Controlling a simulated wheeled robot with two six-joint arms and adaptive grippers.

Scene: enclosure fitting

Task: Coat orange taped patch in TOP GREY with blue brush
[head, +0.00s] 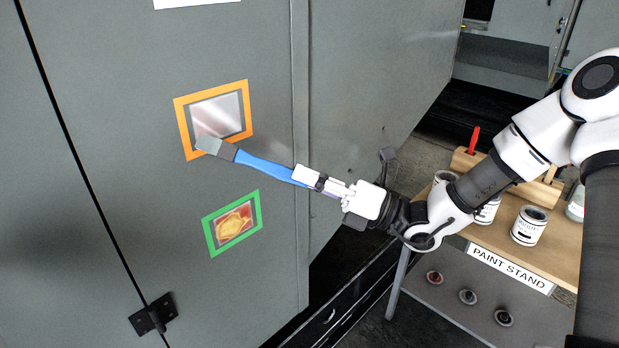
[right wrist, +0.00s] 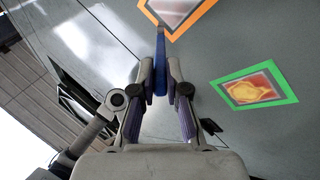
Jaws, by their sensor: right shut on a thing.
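The orange taped patch (head: 222,108) is on the grey cabinet door in the head view. Inside its tape the surface is pale and silvery with faint reddish streaks. The blue brush (head: 265,168) is held by my right gripper (head: 306,176), which is shut on its handle. The grey brush head (head: 215,146) overlaps the lower left of the patch; I cannot tell whether it touches the surface. In the right wrist view, the blue brush (right wrist: 160,62) runs up between the fingers towards the orange tape (right wrist: 192,22). My left gripper is not in view.
A green taped patch (head: 234,223) with a yellow-orange blotch is below the orange one. A wooden paint stand (head: 480,238) at right holds several white cans, such as one can (head: 529,226), and a red-handled tool (head: 474,139). A door hinge (head: 152,314) is at lower left.

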